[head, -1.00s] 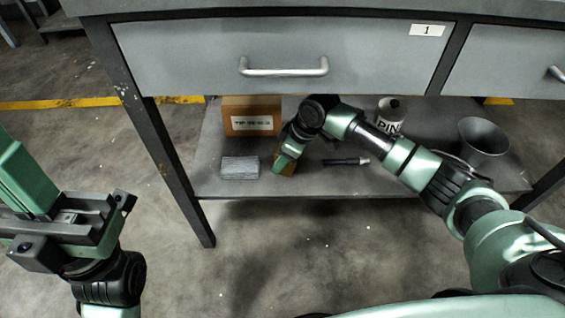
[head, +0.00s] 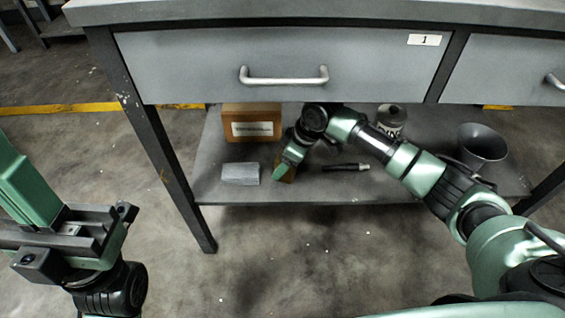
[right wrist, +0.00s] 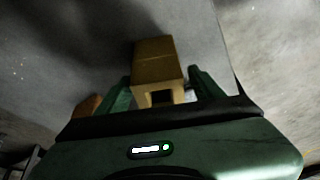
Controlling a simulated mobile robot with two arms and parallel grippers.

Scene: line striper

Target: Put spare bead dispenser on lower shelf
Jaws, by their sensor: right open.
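A small tan, box-shaped piece with a dark opening, which I take to be the spare bead dispenser (right wrist: 154,62), stands between my right gripper's green fingers in the right wrist view. In the head view a bit of this dispenser (head: 287,174) shows behind the fingers, at the front of the lower shelf (head: 330,188); it seems to rest there. My right gripper (right wrist: 162,82) is open around it, with a finger on each side. My left gripper (head: 70,235) is at the lower left, away from the table; its fingertips are cut off or unclear.
The lower shelf also holds a cardboard box (head: 252,122), a grey block (head: 240,174), a black marker-like stick (head: 346,167), a labelled can (head: 391,120) and a grey funnel-like cup (head: 482,145). The drawer (head: 280,65) and the table leg (head: 170,165) border the reach.

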